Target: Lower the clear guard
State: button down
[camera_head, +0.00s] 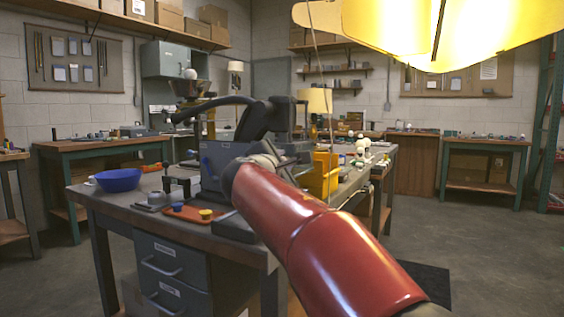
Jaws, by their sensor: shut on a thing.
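My red arm (310,235) reaches from the bottom right up to the middle of the picture, over the near workbench (100,200). Beyond its far end is a dark, bulky form with a curved arm (252,118). I cannot tell how much of it is machine and how much is my wrist. A grey boxy body (218,165) stands below it on the bench. I cannot make out my gripper; it seems hidden beyond the arm. I cannot pick out the clear guard or its angle with certainty.
A blue bowl (118,180) and an orange tray (190,213) with small knobs lie on the near bench, left of my arm. A yellow bin (322,175) stands behind it. A bright yellow lampshade (430,25) hangs at the top right. The floor at the right is clear.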

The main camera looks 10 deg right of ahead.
jog(key=shift+r, duration=0.1)
jog(key=c, duration=1.2)
grip_release()
jog(key=shift+c, duration=0.2)
jog(key=b+v, duration=0.1)
jog(key=v, duration=0.7)
jog(key=shift+c, duration=0.3)
